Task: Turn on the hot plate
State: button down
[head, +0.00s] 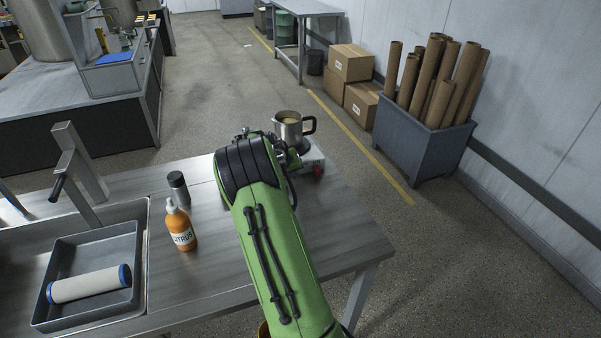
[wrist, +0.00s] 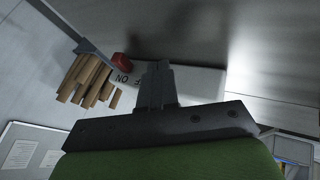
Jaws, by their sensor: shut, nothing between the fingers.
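The hot plate (head: 313,157) is a small white unit near the far right corner of the metal table, partly hidden by my arm. A steel pitcher (head: 288,131) with yellowish contents stands on it. Its red knob (head: 318,171) shows at the right front. In the wrist view, the red knob (wrist: 121,61) sits beside OFF and ON lettering on the white panel (wrist: 200,83); its exact setting is unclear. My gripper (wrist: 158,68) is shut and empty, its fingertips in front of the panel, right of the knob and apart from it in the picture. In the head view my arm mostly hides the gripper.
An orange citrus bottle (head: 180,226) and a dark-capped jar (head: 178,187) stand left of my arm. A grey tray (head: 45,318) holds a white roller (head: 90,284). Beyond the table are a bin (head: 415,150) of cardboard tubes and boxes (head: 350,63).

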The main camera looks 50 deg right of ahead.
jog(key=p+v, duration=0.1)
jog(key=v, duration=0.7)
jog(key=shift+s+d+r, duration=0.2)
jog(key=shift+s+r, duration=0.05)
jog(key=shift+r, duration=0.1)
